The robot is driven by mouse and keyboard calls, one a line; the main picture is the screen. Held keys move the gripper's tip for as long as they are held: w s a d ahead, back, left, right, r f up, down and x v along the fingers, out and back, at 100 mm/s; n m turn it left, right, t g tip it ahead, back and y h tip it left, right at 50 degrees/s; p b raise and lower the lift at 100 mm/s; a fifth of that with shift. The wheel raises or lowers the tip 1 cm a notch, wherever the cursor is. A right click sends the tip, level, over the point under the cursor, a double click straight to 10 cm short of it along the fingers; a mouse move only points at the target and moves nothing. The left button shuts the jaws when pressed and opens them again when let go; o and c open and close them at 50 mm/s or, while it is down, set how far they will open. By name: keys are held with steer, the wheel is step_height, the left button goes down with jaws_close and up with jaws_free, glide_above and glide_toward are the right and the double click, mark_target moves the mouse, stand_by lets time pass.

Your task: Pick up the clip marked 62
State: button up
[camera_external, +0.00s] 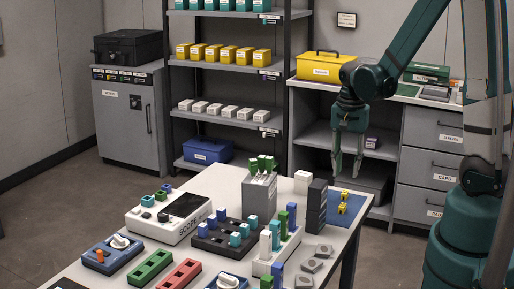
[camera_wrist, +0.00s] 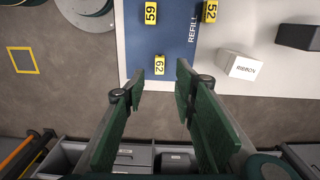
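The clip marked 62 (camera_wrist: 159,64) is a small yellow block with a dark number, lying near the edge of the blue mat (camera_wrist: 172,38) in the wrist view. Yellow clips that read 59 (camera_wrist: 151,13) and 52 (camera_wrist: 210,11) lie farther up. My gripper (camera_wrist: 160,79) is open and empty, and clip 62 appears between and just beyond its fingertips. In the external view my gripper (camera_external: 347,174) points down above the table's far right edge, near the yellow clips (camera_external: 342,208) on the blue mat. Their numbers are too small to read there.
A white box labelled RIBBON (camera_wrist: 243,66) and a black block (camera_wrist: 299,37) stand right of the mat in the wrist view. In the external view a tall dark block (camera_external: 316,206) stands beside the mat, and the white table carries several trays and devices.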

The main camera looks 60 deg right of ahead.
mark_target(345, 192)
steer(key=shift+f+b, duration=0.3)
steer(key=shift+f, duration=0.9)
steer(key=shift+f, duration=0.1)
steer(key=shift+d+f+b, duration=0.15)
steer(key=shift+f+b, duration=0.65)
steer(key=shift+f, duration=1.7)
steer(key=c, duration=0.7)
